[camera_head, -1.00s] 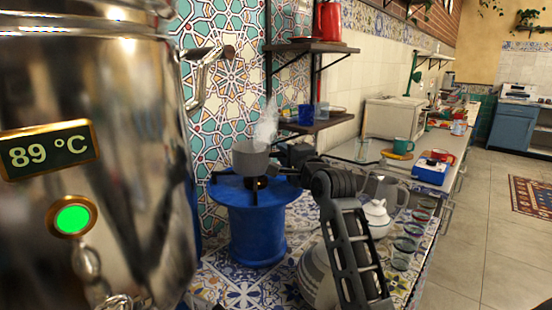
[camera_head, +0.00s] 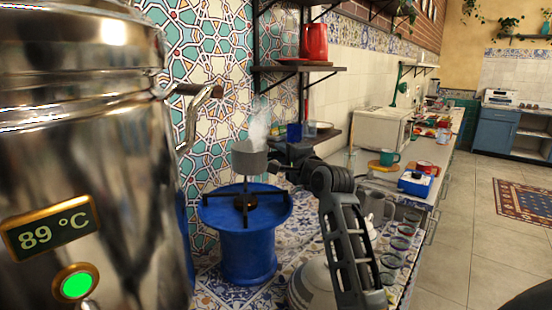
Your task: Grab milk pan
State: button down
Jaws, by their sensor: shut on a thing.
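The milk pan (camera_head: 250,159) is a small grey metal pan with steam rising from it. It is raised above the black burner grate (camera_head: 245,201) on the blue stove (camera_head: 247,245), with a gap between pan and grate. My gripper (camera_head: 279,166) is at the pan's right side, shut on it where the handle would be. The handle is hidden by the dark gripper. My arm comes up from the bottom right.
A large shiny samovar (camera_head: 90,160) with an 89 °C display fills the left side. A wall shelf (camera_head: 300,69) with a red jug (camera_head: 314,41) hangs above. Glasses and a white teapot stand on the tiled counter behind my arm.

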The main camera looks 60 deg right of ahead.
jog(key=s+d+r+p, duration=0.2)
jog(key=s+d+r, duration=0.1)
jog(key=d+r, duration=0.2)
jog(key=shift+s+d, duration=0.2)
jog(key=shift+d, duration=1.1)
jog(key=shift+r, duration=0.1)
dwell(1.6)
